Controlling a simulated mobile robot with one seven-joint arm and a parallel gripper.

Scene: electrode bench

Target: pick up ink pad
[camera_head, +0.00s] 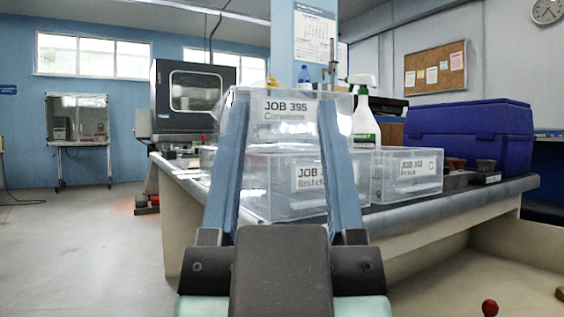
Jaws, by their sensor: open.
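My gripper (283,96) fills the middle of the view, with its two long blue fingers pointing away over the bench. The fingers are wide apart, and clear labelled boxes show in the gap beyond them. I cannot surely pick out the ink pad. A small dark flat item (487,179) with a pale label lies near the bench's right end, with a dark brush-like thing on or behind it; I cannot tell whether it is the ink pad. It is well to the right of my gripper.
The bench (440,207) bears clear boxes (408,177), a white spray bottle (364,125) and a large blue crate (470,133) at the back right. A dark machine (195,95) stands behind at left. The floor (80,240) at left is mostly free.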

